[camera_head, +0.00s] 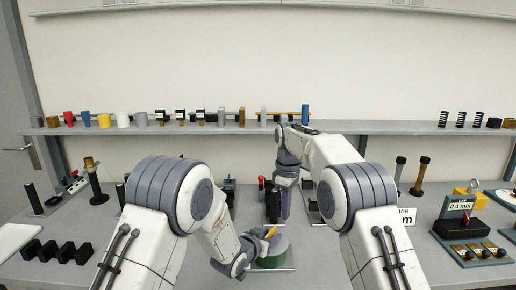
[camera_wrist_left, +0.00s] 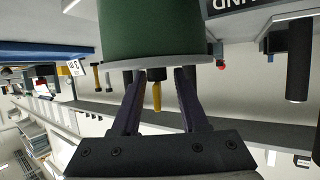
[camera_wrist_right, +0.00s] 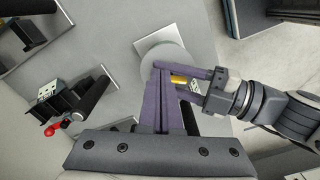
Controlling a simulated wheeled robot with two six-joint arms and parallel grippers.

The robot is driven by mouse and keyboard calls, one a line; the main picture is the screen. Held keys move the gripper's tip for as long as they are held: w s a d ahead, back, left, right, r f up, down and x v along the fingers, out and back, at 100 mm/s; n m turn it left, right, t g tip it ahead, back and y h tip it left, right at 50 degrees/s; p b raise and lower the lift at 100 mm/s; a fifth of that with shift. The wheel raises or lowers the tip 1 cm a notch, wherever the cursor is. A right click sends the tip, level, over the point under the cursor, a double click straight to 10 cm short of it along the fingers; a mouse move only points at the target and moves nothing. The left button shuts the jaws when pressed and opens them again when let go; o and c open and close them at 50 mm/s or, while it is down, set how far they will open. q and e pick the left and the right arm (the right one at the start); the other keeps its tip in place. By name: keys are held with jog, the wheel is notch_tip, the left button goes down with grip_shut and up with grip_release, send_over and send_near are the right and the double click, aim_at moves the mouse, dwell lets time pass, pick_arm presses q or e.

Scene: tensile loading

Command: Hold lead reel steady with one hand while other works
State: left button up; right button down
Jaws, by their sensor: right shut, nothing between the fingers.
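The lead reel shows as a green drum (camera_wrist_left: 150,30) with a grey flange (camera_wrist_left: 160,62) in the left wrist view. In the head view it (camera_head: 273,256) stands low in the middle, partly hidden by my left gripper. A black hub with a yellow peg (camera_wrist_left: 156,97) sticks out of the flange. My left gripper (camera_wrist_left: 160,72) is open, its fingers either side of the hub with visible gaps; it also shows beside the reel in the head view (camera_head: 264,238). My right gripper (camera_head: 283,218) is shut and empty, pointing down behind the reel. Its purple fingers (camera_wrist_right: 160,68) overlap the reel's pale disc (camera_wrist_right: 168,58); contact cannot be told.
Black blocks (camera_head: 60,251) stand at the left. A stand marked 0.4 mm (camera_head: 456,212) is at the right. A shelf (camera_head: 250,128) with coloured cylinders and springs runs along the back. A red-topped black post (camera_head: 262,188) stands close beside my right gripper.

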pick_arm(q)
jog(key=shift+r, duration=0.15)
